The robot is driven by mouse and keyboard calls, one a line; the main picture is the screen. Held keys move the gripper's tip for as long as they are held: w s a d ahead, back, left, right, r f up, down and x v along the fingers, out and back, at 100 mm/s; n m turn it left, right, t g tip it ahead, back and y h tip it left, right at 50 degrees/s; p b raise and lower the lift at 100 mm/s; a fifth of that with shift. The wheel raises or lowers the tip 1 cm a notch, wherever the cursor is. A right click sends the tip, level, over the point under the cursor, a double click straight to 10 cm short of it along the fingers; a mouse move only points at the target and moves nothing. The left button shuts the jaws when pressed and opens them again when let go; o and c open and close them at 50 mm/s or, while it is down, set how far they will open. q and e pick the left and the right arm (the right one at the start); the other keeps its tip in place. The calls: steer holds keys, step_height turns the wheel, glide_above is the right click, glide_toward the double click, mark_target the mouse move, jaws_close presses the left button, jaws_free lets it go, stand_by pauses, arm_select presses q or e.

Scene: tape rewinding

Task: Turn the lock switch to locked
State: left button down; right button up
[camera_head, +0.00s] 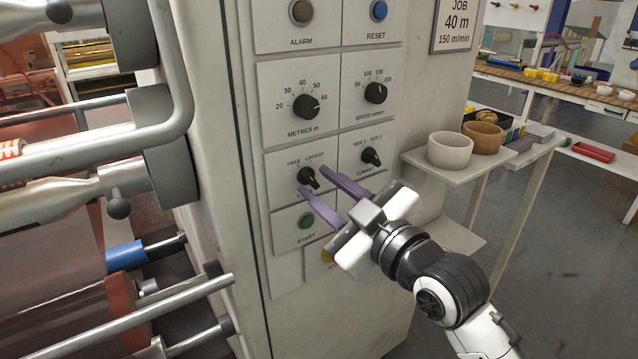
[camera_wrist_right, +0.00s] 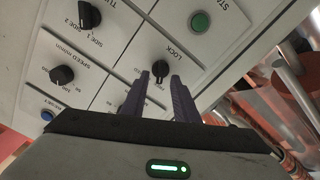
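The lock switch (camera_head: 308,177) is a black knob on a white plate of the grey control panel, under the words FREE and LOCKED. It also shows in the right wrist view (camera_wrist_right: 160,70), upside down. I cannot clearly tell which word its pointer faces. My right gripper (camera_head: 314,183) has two purple fingers, open and apart, pointing at the panel. In the right wrist view the fingertips (camera_wrist_right: 158,77) lie on either side of the knob, with gaps showing, so it does not look clamped. My left gripper is not in view.
The green START button (camera_head: 306,220) sits just below the lock plate. The SIDE knob (camera_head: 371,156) is to its right, and the metres knob (camera_head: 306,106) above. Metal rollers and pipes (camera_head: 180,80) stand left of the panel. A shelf with two cups (camera_head: 450,150) is at right.

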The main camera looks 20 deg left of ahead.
steer(key=shift+w+a, duration=0.35)
steer(key=shift+a, duration=0.15)
jaws_close()
